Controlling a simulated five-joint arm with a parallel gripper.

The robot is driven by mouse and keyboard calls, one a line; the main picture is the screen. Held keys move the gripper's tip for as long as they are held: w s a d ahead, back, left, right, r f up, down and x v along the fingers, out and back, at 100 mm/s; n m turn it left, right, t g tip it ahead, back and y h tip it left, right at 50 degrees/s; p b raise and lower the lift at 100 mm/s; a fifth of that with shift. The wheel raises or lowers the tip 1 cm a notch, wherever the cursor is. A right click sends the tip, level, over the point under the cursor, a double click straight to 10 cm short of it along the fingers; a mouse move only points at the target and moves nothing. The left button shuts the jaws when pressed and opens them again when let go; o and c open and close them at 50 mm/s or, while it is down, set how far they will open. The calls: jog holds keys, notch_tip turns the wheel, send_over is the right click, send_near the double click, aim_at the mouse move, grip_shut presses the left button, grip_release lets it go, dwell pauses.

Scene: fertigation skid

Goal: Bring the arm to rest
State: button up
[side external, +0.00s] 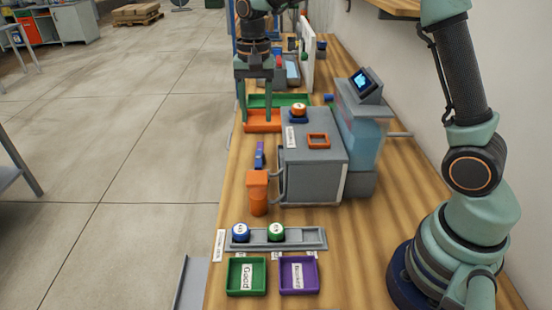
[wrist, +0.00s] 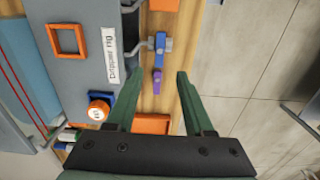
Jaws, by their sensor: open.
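My gripper (side external: 255,119) hangs with its fingers pointing down near the orange tray (side external: 262,128), at the far part of the bench. It is open, with nothing between the fingers. In the wrist view my gripper (wrist: 161,76) shows its two green fingers spread apart, with the bench and a small purple handle (wrist: 157,84) seen beyond the gap. I cannot tell how high the fingertips are above the tray. My arm rises from the right and passes out of the top of the side view.
A grey box (side external: 313,170) bears an orange-topped knob (side external: 299,109) and an orange square frame (side external: 318,141). Nearer stand an orange cup (side external: 258,200), a grey rack (side external: 304,238) with blue and green capped pieces, a green tray (side external: 232,289) and a purple tray (side external: 312,288).

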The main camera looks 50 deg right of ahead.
jog(key=shift+r, duration=0.3)
jog(key=s+d+r+n+t, duration=0.1)
jog(key=s+n, duration=0.3)
jog(key=s, duration=0.4)
jog(key=s+d+r+n+t, duration=0.1)
jog(key=s+r+n+t, duration=0.3)
jog(key=s, duration=0.5)
jog(key=shift+s+n+t, duration=0.25)
jog(key=shift+n+t, duration=0.05)
jog(key=shift+n, duration=0.3)
